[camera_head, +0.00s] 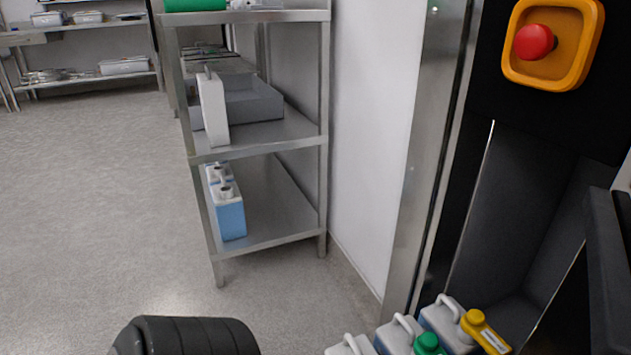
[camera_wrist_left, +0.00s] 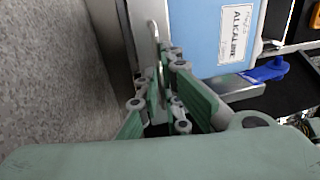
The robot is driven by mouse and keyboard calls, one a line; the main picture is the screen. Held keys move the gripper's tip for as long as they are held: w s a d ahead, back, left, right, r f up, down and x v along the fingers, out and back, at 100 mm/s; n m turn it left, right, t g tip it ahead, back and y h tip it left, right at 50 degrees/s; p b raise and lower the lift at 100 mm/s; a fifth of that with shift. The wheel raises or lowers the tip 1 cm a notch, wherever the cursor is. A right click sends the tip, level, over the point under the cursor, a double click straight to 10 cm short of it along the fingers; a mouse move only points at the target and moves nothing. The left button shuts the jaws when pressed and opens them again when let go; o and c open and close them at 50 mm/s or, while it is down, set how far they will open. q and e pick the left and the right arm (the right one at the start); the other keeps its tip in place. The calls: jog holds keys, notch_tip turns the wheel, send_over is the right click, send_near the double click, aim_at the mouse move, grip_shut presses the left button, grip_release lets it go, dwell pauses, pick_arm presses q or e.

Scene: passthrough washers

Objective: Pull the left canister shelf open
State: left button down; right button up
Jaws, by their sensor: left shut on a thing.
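The left canister shelf shows in the left wrist view as a grey metal front (camera_wrist_left: 138,30) with a thin upright bar handle (camera_wrist_left: 155,45). My left gripper (camera_wrist_left: 166,85), with green fingers, is shut on this handle. A blue canister (camera_wrist_left: 205,35) labelled ALKALINE stands right behind the front. In the head view several canisters with white handles stand at the bottom right, one with a green cap (camera_head: 428,343) and one yellow (camera_head: 484,332). The shelf's front and handle are out of that view. My right gripper is in neither view.
A steel rack (camera_head: 290,240) with blue-white canisters (camera_head: 229,218) and a grey tray (camera_head: 255,103) stands ahead. A dark machine with a red emergency button (camera_head: 534,42) is at the right. Open grey floor (camera_head: 90,210) lies to the left.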

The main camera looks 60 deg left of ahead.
pick_arm(q)
jog(key=shift+s+f, duration=0.1)
jog(key=shift+f, duration=0.05)
jog(key=c, duration=2.2)
grip_release()
jog(key=shift+v, duration=5.95)
